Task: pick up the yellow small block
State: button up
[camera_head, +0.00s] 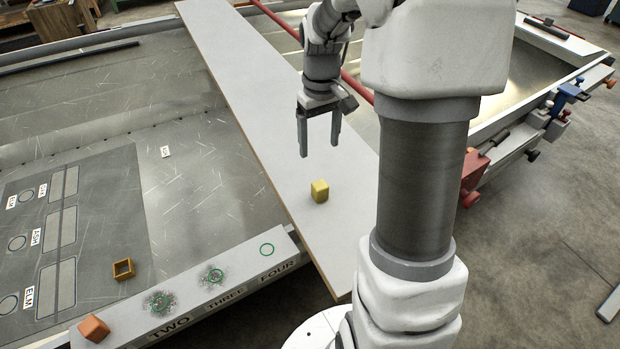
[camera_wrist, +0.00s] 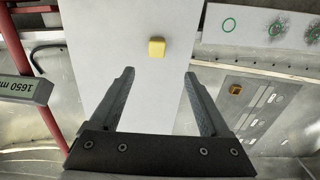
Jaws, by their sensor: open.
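The yellow small block (camera_head: 320,191) stands on a long pale plank (camera_head: 250,80). In the wrist view the yellow block (camera_wrist: 156,47) lies beyond the fingertips, roughly between their lines, with nothing touching it. My gripper (camera_head: 319,150) is open and empty, with its fingers pointing down above the plank, a little behind the block in the head view. Both fingers also show in the wrist view (camera_wrist: 160,73), spread wide apart. The block is fully visible in both views.
A hollow orange-yellow square piece (camera_head: 123,269) sits on the dark panel at left. An orange block (camera_head: 94,328) is on the numbered white beam (camera_head: 225,290). Red and blue clamps (camera_head: 480,170) line the right edge. A red pipe (camera_wrist: 40,110) runs left in the wrist view.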

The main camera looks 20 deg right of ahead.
aim_at(320, 185)
notch_tip(320, 185, down, 11)
jog(key=b, duration=0.3)
jog(key=shift+f+b, duration=0.15)
jog(key=shift+b, duration=0.25)
jog(key=f+b, duration=0.1)
jog(key=f, duration=0.2)
jog(key=f+b, duration=0.1)
jog(key=f, duration=0.1)
jog(key=shift+d+f+b, duration=0.1)
jog(key=shift+d+b, duration=0.25)
grip_shut()
